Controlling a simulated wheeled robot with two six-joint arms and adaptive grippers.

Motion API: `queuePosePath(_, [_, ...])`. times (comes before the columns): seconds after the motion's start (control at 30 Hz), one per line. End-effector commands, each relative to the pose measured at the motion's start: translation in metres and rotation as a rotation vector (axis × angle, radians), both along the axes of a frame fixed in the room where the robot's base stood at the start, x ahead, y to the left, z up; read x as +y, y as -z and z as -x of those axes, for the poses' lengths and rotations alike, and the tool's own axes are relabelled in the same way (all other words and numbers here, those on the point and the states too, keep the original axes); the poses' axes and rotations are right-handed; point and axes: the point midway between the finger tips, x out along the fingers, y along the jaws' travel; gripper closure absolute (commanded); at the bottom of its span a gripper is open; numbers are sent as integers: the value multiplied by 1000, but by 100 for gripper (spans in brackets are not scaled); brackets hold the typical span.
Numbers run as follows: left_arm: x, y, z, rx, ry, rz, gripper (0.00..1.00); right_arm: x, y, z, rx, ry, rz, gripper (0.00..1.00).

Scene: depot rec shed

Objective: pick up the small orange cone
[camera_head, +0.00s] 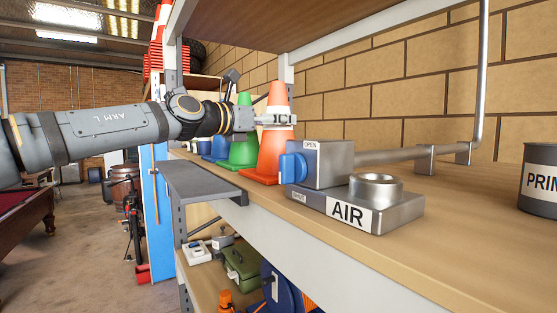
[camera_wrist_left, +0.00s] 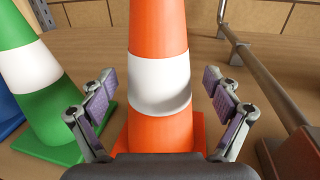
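The small orange cone (camera_head: 276,140) stands upright on the wooden shelf, with a white band around its middle. In the left wrist view the orange cone (camera_wrist_left: 160,130) fills the centre, between the two fingers. My left gripper (camera_head: 277,119) is at the height of the white band. In the wrist view my left gripper (camera_wrist_left: 162,103) is open, with one finger on each side of the cone and a visible gap on both sides. My right gripper is in neither view.
A green cone (camera_head: 243,145) stands just left of the orange one; a blue cone (camera_head: 219,147) is beyond it. A metal AIR valve unit (camera_head: 388,212) with a blue handle (camera_head: 290,168) stands close to its right. A PRIM-labelled can (camera_head: 538,180) is far right. Another shelf board (camera_head: 270,22) hangs above.

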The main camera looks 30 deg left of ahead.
Motion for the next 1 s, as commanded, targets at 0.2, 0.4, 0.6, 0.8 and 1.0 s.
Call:
queuePosePath(0.2, [0, 0, 0, 0, 0, 0, 45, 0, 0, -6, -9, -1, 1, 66])
queuePosePath(0.4, [0, 0, 0, 0, 0, 0, 72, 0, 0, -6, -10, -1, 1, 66])
queuePosePath(0.6, [0, -1, 0, 0, 0, 0, 99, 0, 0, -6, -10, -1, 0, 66])
queuePosePath(0.8, [1, -2, 0, -3, -2, 1, 99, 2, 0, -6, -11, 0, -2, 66])
queuePosePath(1.0, [2, -9, 0, -1, -5, -2, 99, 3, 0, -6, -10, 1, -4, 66])
